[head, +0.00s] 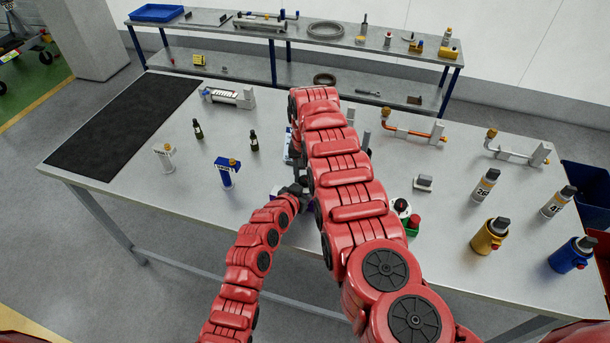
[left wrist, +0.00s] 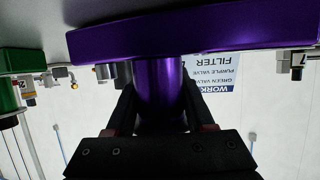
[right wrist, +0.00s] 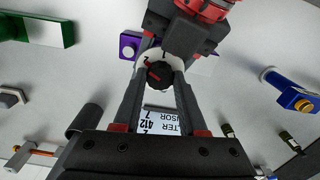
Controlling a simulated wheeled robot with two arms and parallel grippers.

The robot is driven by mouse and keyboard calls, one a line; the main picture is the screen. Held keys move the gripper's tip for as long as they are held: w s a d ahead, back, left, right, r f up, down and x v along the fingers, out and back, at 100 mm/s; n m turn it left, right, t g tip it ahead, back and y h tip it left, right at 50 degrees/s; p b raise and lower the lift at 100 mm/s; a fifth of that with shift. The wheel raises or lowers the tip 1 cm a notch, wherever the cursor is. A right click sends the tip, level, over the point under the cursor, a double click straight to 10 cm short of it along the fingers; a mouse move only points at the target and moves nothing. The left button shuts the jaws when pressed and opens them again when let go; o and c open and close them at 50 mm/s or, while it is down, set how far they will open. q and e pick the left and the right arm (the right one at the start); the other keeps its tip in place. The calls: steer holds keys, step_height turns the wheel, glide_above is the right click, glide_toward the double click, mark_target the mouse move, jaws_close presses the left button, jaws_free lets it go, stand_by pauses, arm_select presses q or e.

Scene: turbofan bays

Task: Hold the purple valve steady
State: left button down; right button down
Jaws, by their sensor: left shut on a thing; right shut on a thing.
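The purple valve (left wrist: 190,38) fills the top of the left wrist view, its stem between the fingers of my left gripper (left wrist: 158,95), which is shut on it. In the right wrist view a purple corner (right wrist: 129,46) of the valve shows beside a white numbered dial with a black, red-marked knob (right wrist: 159,75). My right gripper (right wrist: 160,70) has its fingertips on either side of that knob and is shut on it. In the head view the right arm hides most of the valve and the right gripper.
A printed card (right wrist: 162,121) lies near the valve. A green valve (head: 412,229) stands to the right. Labelled bottles (head: 486,185), a blue valve-like fitting (head: 228,172) and pipe assemblies (head: 413,132) stand around on the table (head: 300,260). A black mat (head: 125,125) covers its left end.

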mark_target(306, 179)
steer(key=shift+m, duration=0.3)
steer(key=shift+c, duration=2.2)
jaws_free()
step_height(306, 179, up, 12)
steer(key=shift+d, duration=0.1)
